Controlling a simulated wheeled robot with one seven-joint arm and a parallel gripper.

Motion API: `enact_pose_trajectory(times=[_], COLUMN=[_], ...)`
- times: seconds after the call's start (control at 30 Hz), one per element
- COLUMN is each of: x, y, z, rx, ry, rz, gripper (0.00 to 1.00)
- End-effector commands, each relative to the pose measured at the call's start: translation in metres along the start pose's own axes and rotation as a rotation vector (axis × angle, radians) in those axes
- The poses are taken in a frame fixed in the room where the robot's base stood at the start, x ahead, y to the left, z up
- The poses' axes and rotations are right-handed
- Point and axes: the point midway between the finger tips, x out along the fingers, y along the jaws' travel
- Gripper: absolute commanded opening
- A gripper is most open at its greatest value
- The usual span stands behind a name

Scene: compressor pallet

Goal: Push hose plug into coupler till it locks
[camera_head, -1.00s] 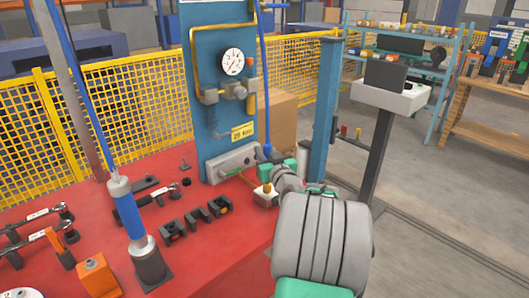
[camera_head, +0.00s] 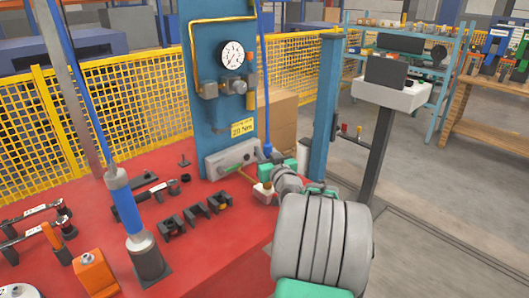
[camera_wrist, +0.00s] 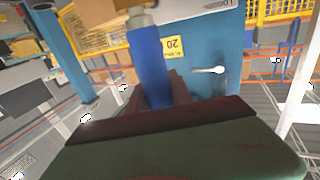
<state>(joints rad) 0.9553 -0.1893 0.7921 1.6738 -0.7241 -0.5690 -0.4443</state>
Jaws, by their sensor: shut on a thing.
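My gripper (camera_wrist: 160,95) is shut on a blue cylindrical piece, which I take to be the hose plug (camera_wrist: 150,60); it has a grey collar at its top in the wrist view. In the head view, a blue hose (camera_head: 264,90) hangs down in front of the blue panel (camera_head: 218,110) and ends in a wider blue piece just above my gripper's green body. The jaw tips are hidden there. A grey block (camera_head: 214,166) with a thin yellow-green rod sits at the panel's foot, left of my gripper. I cannot tell which part is the coupler or whether the plug touches it.
A gauge (camera_head: 231,54) and yellow pipe are on the panel. The red bench (camera_head: 215,240) holds black blocks (camera_head: 172,227), wrenches, an orange block (camera_head: 93,272) and a blue-and-grey upright tool (camera_head: 128,213). A blue post (camera_head: 325,110) and a monitor stand (camera_head: 372,150) are at right.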

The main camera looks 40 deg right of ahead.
Motion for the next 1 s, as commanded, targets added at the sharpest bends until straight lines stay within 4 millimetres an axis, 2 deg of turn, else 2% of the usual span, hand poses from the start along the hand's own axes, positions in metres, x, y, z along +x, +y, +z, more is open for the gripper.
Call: enact_pose_trajectory(times=[0.47, 0.5, 0.8, 1.0], x=[0.0, 0.0, 0.0, -0.0001], y=[0.0, 0.0, 0.0, 0.0], z=[0.0096, 0.0097, 0.009, 0.0095], rx=[0.0, 0.0, 0.0, 0.0], ry=[0.001, 0.0, 0.0, -0.001], rz=[0.0, 0.0, 0.0, 0.0], gripper=[0.0, 0.27, 0.51, 0.51])
